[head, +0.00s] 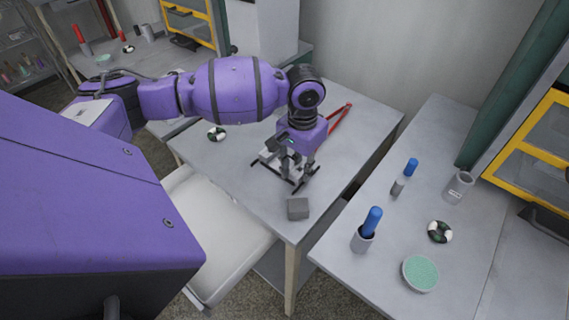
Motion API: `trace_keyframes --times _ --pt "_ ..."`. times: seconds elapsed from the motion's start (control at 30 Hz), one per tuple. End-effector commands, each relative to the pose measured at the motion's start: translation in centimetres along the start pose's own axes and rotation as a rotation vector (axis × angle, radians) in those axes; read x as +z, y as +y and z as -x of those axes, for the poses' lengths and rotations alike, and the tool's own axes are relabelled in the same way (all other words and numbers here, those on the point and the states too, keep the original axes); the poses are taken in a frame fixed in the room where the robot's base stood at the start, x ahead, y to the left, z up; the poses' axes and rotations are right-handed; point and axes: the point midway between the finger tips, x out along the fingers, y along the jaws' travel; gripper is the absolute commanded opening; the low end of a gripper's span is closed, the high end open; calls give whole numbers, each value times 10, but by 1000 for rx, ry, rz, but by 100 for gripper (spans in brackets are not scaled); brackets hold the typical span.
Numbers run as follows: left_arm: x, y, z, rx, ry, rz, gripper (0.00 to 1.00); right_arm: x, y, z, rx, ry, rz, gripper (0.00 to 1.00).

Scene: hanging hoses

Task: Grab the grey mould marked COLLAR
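A small grey block (298,209) sits near the front corner of the middle table. No lettering on it is readable at this size, so I cannot tell whether it is marked COLLAR. My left gripper (299,178) points down over the table, just behind the block and apart from it. Its two fingers look spread, with nothing seen between them. My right gripper is not in view.
A red-handled tool (341,117) and a black-and-white round item (216,134) lie on the middle table (215,165). A gap separates it from the right table (445,150), which holds blue-topped items (371,222), a grey cup (459,187) and a green-topped dish (420,273).

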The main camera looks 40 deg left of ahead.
Motion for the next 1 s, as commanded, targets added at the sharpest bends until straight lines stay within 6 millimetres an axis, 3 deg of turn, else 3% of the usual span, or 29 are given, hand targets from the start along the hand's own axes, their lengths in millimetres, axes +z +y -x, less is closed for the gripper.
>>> trace_keyframes --times 0.03,0.17,0.67,0.9,1.0 --pt "0 0 0 0 0 0 17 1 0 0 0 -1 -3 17" --pt "0 0 0 0 0 0 0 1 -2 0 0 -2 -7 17" --pt "-1 -1 6 -1 3 0 0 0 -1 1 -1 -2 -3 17" --pt "-2 0 35 -1 6 0 0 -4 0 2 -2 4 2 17" --pt "13 -7 51 -3 5 1 0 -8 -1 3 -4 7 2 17"
